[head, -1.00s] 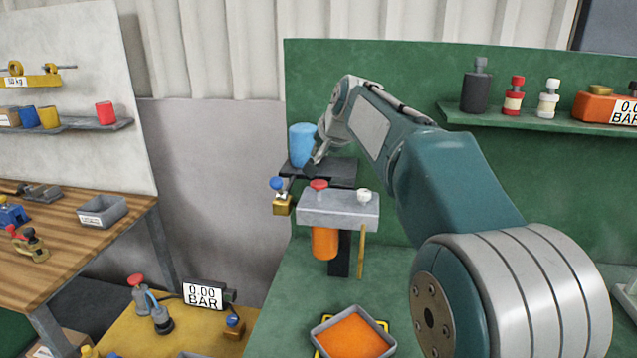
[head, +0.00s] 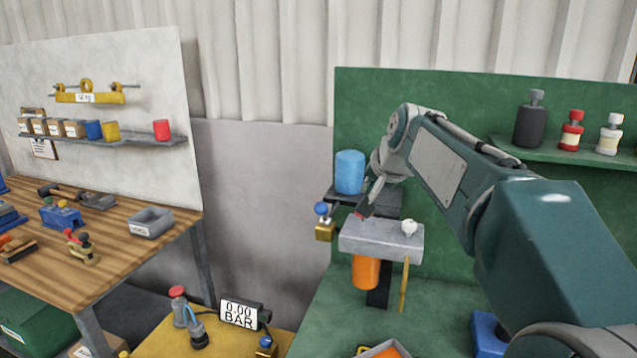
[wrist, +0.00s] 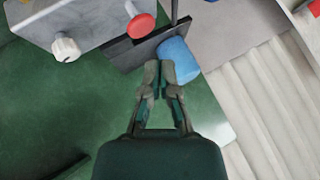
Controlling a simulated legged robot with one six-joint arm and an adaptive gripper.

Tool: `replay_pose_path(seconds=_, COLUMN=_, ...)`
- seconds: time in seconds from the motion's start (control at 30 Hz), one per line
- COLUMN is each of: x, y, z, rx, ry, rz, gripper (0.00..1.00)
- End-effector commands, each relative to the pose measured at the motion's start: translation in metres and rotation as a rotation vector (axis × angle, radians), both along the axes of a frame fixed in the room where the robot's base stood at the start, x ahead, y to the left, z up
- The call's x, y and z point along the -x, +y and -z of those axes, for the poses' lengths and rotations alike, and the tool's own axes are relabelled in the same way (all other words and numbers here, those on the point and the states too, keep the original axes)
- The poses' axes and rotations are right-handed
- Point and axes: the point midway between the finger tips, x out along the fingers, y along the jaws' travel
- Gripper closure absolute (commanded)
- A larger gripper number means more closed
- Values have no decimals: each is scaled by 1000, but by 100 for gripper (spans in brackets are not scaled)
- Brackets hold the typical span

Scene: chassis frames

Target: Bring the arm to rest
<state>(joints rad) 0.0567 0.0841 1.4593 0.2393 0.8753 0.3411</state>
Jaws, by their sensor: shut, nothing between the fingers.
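My gripper (wrist: 159,68) is shut and empty in the wrist view, with its fingertips together. In that view the tips overlap the near edge of a blue cylinder (wrist: 179,60); I cannot tell if they touch. In the head view my gripper (head: 364,208) points down in front of the dark shelf (head: 343,197), near the grey block (head: 382,240). The blue cylinder (head: 349,172) stands on that shelf, left of my wrist. My arm (head: 440,165) reaches in from the right, bent and raised over the green bench.
The grey block carries a white knob (head: 409,227) and a red knob (wrist: 141,26); an orange cylinder (head: 366,271) hangs below. A blue-knobbed brass valve (head: 324,222) sits at the left. Bottles stand on a green shelf (head: 560,154). A wooden bench (head: 110,235) is at far left.

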Motion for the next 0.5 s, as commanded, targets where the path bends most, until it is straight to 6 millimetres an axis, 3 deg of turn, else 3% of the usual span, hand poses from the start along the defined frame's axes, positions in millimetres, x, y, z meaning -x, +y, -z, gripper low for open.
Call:
replay_pose_path(seconds=0.03, x=23, y=2, z=2, rx=26, ry=9, rz=-19, gripper=100)
replay_pose_path(seconds=0.27, x=113, y=4, z=30, rx=148, ry=64, rz=-107, gripper=100)
replay_pose_path(seconds=0.5, x=207, y=3, z=78, rx=270, ry=122, rz=-208, gripper=100)
